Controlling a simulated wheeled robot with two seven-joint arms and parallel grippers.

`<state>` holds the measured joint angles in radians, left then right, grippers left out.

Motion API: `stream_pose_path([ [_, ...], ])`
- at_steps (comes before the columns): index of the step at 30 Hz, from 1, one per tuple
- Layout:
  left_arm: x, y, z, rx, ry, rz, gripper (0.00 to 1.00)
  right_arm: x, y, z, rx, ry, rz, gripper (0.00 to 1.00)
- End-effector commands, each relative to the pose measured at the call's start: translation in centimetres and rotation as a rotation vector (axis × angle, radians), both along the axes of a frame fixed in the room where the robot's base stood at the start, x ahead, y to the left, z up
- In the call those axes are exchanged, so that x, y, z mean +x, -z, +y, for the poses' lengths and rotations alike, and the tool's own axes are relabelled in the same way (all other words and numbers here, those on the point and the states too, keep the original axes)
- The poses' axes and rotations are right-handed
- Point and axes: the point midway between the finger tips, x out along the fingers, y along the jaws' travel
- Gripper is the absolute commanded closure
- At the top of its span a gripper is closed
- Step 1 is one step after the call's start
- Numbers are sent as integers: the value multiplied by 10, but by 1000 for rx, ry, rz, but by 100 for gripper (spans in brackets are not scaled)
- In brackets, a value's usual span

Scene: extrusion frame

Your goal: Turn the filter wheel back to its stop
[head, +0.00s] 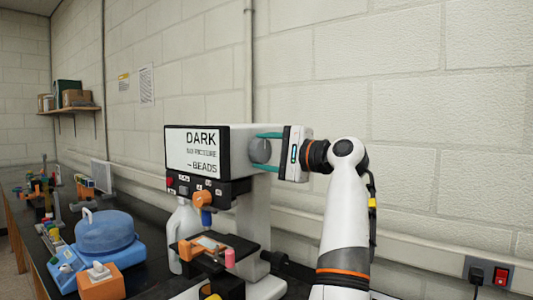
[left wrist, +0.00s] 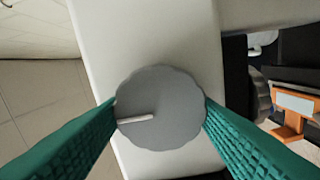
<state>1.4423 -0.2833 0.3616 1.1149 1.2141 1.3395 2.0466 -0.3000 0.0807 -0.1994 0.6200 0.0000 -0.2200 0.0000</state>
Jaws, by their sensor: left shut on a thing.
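The filter wheel is a grey scalloped knob (head: 260,151) on the right side of a white microscope-like instrument (head: 236,138). In the left wrist view the filter wheel (left wrist: 165,90) faces me, and its white pointer line points left. My left gripper (head: 265,151) has teal fingers, one above and one below the wheel. In the left wrist view the left gripper (left wrist: 160,103) has its fingertips against opposite edges of the wheel. The instrument's screen (head: 192,150) reads "DARK" and "BEADS", with a smaller line between. My right gripper is not in view.
Below the screen are an orange-and-blue objective part (head: 204,205) and a dark stage (head: 238,249) with orange clips. A white bottle (head: 183,228) stands behind. A blue domed device (head: 104,236) and an orange block (head: 100,281) are on the bench at left. The wall is close behind.

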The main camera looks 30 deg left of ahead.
Motion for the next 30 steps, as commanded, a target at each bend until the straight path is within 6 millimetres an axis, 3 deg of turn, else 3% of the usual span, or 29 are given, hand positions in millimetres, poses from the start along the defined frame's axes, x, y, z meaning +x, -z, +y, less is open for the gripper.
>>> stream_pose_path([
  [12,0,-1,0,0,1,-9,68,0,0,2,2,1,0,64],
  [13,0,-1,0,0,1,-9,41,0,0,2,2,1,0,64],
  [16,0,-1,0,0,0,-8,25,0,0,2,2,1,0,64],
  [25,0,0,-1,0,1,-6,25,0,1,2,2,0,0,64],
  [30,-1,1,-20,0,3,-6,25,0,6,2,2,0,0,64],
])
